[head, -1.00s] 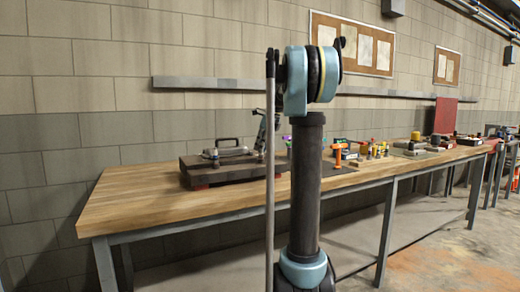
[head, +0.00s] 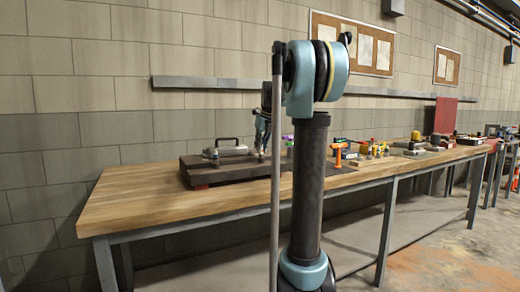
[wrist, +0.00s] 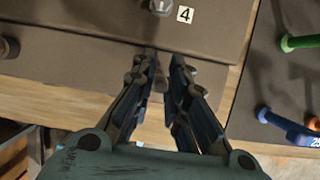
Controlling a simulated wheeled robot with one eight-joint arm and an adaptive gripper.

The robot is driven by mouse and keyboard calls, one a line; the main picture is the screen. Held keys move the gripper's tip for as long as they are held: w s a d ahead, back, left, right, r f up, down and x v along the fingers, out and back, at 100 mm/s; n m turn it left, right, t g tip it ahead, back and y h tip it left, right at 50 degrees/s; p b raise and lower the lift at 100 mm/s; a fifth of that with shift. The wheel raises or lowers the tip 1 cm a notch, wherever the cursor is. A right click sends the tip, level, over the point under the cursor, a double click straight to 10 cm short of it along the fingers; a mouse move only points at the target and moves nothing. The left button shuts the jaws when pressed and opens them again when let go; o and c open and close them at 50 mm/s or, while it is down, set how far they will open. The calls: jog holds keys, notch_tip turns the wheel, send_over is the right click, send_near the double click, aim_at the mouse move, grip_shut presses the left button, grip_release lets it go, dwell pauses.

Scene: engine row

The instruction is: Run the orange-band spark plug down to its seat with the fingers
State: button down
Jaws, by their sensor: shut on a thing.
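My gripper (wrist: 164,62) is over the front edge of the dark engine block (wrist: 90,75) in the wrist view. Its fingers are close together, shut on a small greyish thing between the tips, seemingly the spark plug; the fingers hide most of it, and no orange band shows. Whether it sits in a hole cannot be told. A metal fitting (wrist: 161,6) stands on the block beside a label "4" (wrist: 185,14). In the head view my gripper (head: 262,152) is low at the right part of the block (head: 225,170), small and partly behind my arm.
A dark mat (wrist: 262,85) to the right holds a green-handled tool (wrist: 300,42) and a blue one (wrist: 285,123). In the head view an orange tool (head: 338,152) stands further right. The wooden bench (head: 130,200) is clear at its left end.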

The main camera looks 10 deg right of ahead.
jog(key=c, duration=1.5)
grip_release()
